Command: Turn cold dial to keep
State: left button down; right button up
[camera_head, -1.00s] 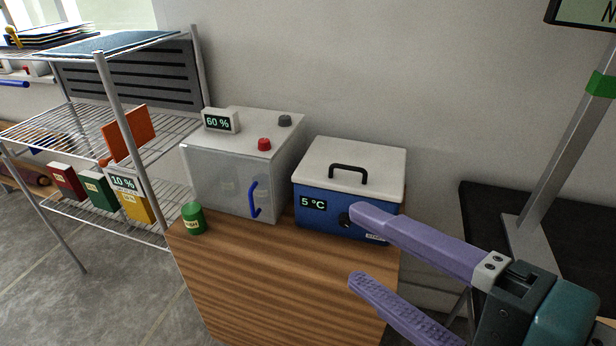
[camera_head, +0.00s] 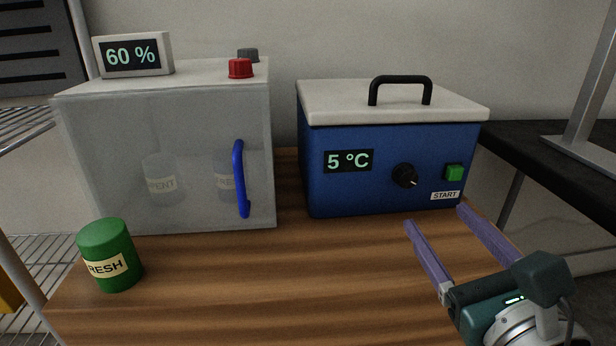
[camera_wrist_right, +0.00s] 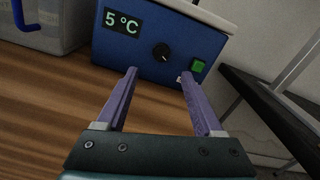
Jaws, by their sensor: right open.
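The cold dial is a round black knob (camera_head: 405,175) with a white pointer mark, on the front of the blue box (camera_head: 330,192) to the right of its "5 °C" display (camera_head: 348,161). The pointer is at the knob's lower right. In the right wrist view the knob (camera_wrist_right: 161,52) lies ahead, between the lines of the two fingers. My right gripper (camera_head: 436,214) is open and empty, its purple fingers low in front of the box and apart from the knob. My left gripper is not in view.
A green button (camera_head: 454,172) and START label (camera_head: 445,196) are right of the knob. A clear-fronted cabinet (camera_head: 110,150) with a blue handle (camera_head: 240,180) stands left. A green FRESH jar (camera_head: 108,255) sits on the wooden table (camera_head: 260,290). A black table (camera_head: 540,150) is at right.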

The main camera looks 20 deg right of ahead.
aim_at(410, 180)
jog(key=b+x, duration=0.1)
jog(key=x, duration=0.8)
jog(key=shift+d+r, duration=0.1)
jog(key=shift+r, duration=0.05)
jog(key=shift+c, duration=0.4)
grip_shut()
